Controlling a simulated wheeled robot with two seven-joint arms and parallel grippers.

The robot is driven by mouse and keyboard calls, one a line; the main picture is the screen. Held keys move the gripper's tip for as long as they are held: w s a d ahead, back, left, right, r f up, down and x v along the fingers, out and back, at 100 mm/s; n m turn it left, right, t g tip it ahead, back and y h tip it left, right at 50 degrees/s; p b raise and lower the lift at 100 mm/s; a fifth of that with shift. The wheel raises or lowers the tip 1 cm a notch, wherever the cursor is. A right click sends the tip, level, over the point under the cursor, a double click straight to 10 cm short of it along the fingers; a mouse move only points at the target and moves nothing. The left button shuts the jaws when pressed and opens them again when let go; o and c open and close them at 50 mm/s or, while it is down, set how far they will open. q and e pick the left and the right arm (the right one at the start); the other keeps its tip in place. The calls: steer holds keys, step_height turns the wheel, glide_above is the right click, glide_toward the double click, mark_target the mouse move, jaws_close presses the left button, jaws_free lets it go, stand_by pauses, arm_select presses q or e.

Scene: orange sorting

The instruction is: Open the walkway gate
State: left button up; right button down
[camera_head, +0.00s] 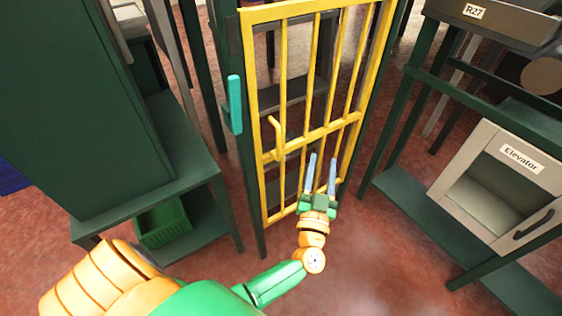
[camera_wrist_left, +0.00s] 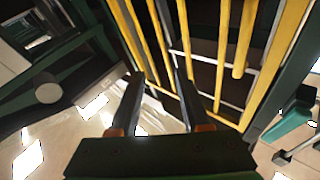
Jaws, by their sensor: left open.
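The yellow barred walkway gate (camera_head: 310,128) stands upright between dark green posts in the head view, its left edge alongside the left post. A curved yellow handle (camera_head: 276,132) is on its left side, near the middle rail. A teal piece (camera_head: 235,104) is on the left post; a teal piece also shows at the right of the left wrist view (camera_wrist_left: 287,125). My left gripper (camera_head: 323,157) is open and empty in front of the gate's lower right part, right of and below the handle. Yellow bars (camera_wrist_left: 222,45) show beyond its fingers in the left wrist view. My right gripper is out of view.
A green cabinet and shelf (camera_head: 180,150) with a green basket (camera_head: 163,223) stand left of the gate. At right, a green rack (camera_head: 410,200) holds a grey box labelled Elevator (camera_head: 470,150). Red floor (camera_head: 350,250) before the gate is free.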

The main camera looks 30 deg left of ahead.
mark_target(279, 147)
arm_select(q)
steer(key=s+a+n+g+y+b, duration=0.1)
steer(key=a+n+g+y, duration=0.1)
steer(key=n+g, duration=0.1)
steer(key=s+a+n+g+y+b, duration=0.1)
steer(key=a+n+g+y+b, duration=0.1)
steer(key=n+g, duration=0.1)
steer(key=s+a+n+g+y+b, duration=0.1)
steer(key=a+n+g+y, duration=0.2)
steer(key=shift+s+r, duration=0.3)
steer(key=b+x, duration=0.1)
steer(key=x, duration=0.5)
steer(key=shift+a, duration=0.1)
steer(key=shift+a+r, duration=0.1)
steer(key=shift+a, duration=0.05)
jaws_close()
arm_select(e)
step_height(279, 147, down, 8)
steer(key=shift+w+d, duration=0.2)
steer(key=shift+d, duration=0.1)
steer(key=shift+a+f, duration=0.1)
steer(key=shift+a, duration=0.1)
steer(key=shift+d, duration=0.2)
